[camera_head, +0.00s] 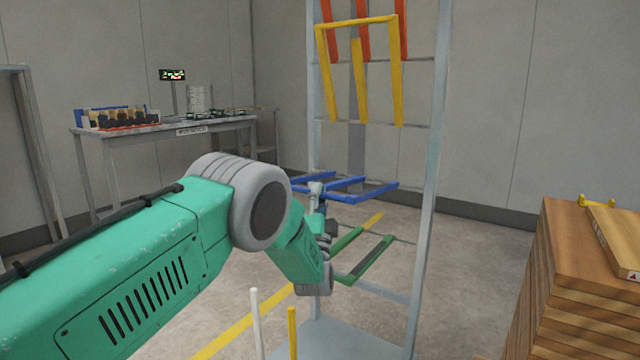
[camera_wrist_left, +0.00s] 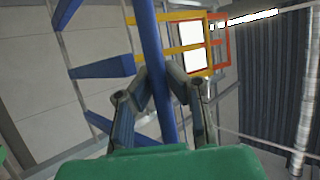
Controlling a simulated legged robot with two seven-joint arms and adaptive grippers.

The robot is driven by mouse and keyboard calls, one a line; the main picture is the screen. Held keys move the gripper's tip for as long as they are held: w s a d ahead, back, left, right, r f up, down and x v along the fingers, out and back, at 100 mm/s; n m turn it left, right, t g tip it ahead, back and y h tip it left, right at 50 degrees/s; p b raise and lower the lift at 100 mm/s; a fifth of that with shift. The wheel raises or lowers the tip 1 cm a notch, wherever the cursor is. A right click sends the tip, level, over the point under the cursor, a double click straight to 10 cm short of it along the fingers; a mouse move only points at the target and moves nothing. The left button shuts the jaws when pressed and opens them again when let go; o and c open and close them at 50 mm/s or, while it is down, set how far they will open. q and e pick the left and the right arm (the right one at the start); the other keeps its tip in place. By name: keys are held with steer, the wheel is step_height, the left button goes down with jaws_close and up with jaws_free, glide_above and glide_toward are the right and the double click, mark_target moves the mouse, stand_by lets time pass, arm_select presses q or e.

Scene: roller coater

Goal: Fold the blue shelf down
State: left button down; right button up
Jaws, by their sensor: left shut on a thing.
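The blue shelf (camera_head: 374,192) is an open frame of blue bars on the grey rack, lying roughly level below the upright yellow shelf (camera_head: 398,75). My left gripper (camera_head: 317,188) is at the near left part of the blue shelf, partly hidden by my own wrist. In the left wrist view, the fingers of my left gripper (camera_wrist_left: 158,80) straddle a long blue bar (camera_wrist_left: 151,38) of the shelf and are shut on it. My right gripper is in neither view.
A green shelf (camera_head: 373,258) sticks out of the rack (camera_head: 425,190) just below the blue one. Red bars (camera_head: 364,40) stand at the top. Stacked wooden boards (camera_head: 560,260) stand at right. A table (camera_head: 165,130) with parts stands at the back left.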

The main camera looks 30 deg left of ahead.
arm_select(q)
steer(key=shift+s+f+b, duration=0.1)
steer(key=shift+f+b, duration=0.45)
steer(key=shift+f, duration=1.05)
steer(key=c, duration=1.9)
jaws_free()
steer(key=shift+c, duration=0.2)
steer(key=o, duration=0.4)
steer(key=shift+s+r, duration=0.15)
steer(key=shift+s, duration=0.1)
steer(key=shift+w, duration=0.1)
steer(key=v, duration=1.2)
